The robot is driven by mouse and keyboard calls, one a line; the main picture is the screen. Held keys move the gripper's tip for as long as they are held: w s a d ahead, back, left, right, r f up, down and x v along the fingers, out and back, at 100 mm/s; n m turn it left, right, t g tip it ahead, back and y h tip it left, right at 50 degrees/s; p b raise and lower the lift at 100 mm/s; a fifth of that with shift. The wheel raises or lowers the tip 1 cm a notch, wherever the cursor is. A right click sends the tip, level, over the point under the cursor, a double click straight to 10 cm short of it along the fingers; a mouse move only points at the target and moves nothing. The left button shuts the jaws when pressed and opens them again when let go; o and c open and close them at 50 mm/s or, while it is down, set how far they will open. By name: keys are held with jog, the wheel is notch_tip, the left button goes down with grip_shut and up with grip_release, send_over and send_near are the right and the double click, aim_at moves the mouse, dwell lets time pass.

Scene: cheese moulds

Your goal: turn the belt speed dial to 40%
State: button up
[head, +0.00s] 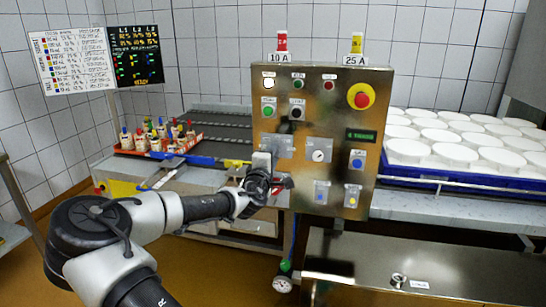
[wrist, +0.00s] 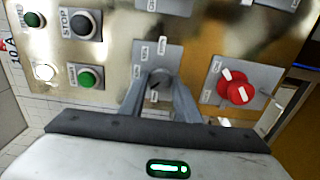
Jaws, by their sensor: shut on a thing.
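The belt speed dial appears to be the small grey knob (wrist: 159,76) between my fingers in the wrist view. It sits on a grey plate (wrist: 150,50) with small labels around it, too small to read. My gripper (wrist: 160,92) is shut on this knob, one finger on each side. In the head view my gripper (head: 264,160) is at the left side of the steel control panel (head: 340,105), below the green button, and covers the knob. The setting cannot be read. A green display (head: 361,135) on the panel is too small to read.
Close beside the knob are a red selector (wrist: 236,92), a green button (wrist: 90,78) and a black stop button (wrist: 82,23). A red emergency button (head: 361,96) is at the panel's upper right. White moulds (head: 445,153) stand right; an orange tray (head: 192,143) sits left.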

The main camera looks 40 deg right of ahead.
jog(key=o, duration=1)
jog(key=shift+o, duration=0.2)
jog(key=shift+a, duration=0.1)
jog(key=p+v, duration=0.1)
jog(key=v, duration=1.6)
jog(key=shift+s+a, duration=0.1)
jog(key=shift+a, duration=0.05)
